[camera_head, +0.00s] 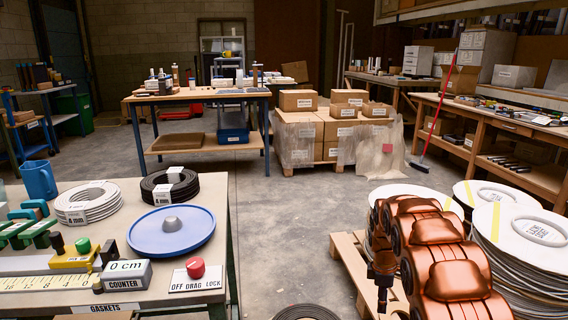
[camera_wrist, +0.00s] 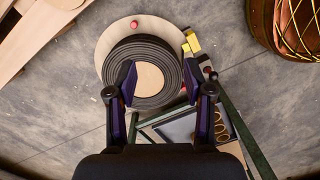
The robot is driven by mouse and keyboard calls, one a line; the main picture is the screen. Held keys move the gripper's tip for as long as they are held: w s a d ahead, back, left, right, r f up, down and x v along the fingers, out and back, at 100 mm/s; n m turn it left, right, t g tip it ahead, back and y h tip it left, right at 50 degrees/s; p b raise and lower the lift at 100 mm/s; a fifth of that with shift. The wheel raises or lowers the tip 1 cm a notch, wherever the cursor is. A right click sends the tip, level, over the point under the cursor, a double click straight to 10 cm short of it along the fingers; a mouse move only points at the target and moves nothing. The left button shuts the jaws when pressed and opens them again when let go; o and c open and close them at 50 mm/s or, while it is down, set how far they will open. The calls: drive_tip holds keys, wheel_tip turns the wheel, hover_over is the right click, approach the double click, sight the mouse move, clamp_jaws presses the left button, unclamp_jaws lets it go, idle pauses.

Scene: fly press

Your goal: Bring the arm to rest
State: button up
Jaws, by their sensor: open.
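My copper-coloured arm (camera_head: 445,262) is folded at the lower right in the head view, in front of the stacked reels there. In the wrist view my gripper (camera_wrist: 159,74) points down with its two dark fingers spread apart and nothing between them. Below the fingers a dark coiled roll (camera_wrist: 146,55) lies on a pale round disc (camera_wrist: 106,50). The gap in height between fingers and roll is hard to tell. My fingers are not clearly visible in the head view.
A workbench (camera_head: 240,248) at the left holds a blue round plate (camera_head: 171,240), cable coils and a counter. White-topped reels (camera_head: 520,232) and a pallet (camera_head: 350,262) stand at the right. Stacked cartons (camera_head: 325,130) stand farther back. The floor (camera_head: 285,215) between is open.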

drive_tip(key=s+a+r+m+p, duration=0.2)
drive_tip(key=s+r+m+p, duration=0.3)
drive_tip(key=s+r, duration=0.65)
drive_tip(key=s+a+r+m+p, duration=0.25)
drive_tip(key=s+r+p, duration=0.5)
drive_tip(key=r, duration=0.95)
drive_tip(key=s+a+r+m+p, duration=0.3)
drive_tip(key=s+r+p, duration=0.4)
drive_tip(key=s, duration=0.5)
drive_tip(key=s+a+r+m+g+y+p, duration=0.1)
drive_tip(key=s+a+r+m+p, duration=0.2)
drive_tip(key=s+r+p, duration=0.5)
drive_tip(key=s+r+m, duration=0.1)
drive_tip(key=s+r, duration=0.1)
drive_tip(key=s, duration=0.3)
drive_tip(key=shift+s+a, duration=0.2)
drive_tip(key=shift+s, duration=0.1)
drive_tip(key=shift+c, duration=0.2)
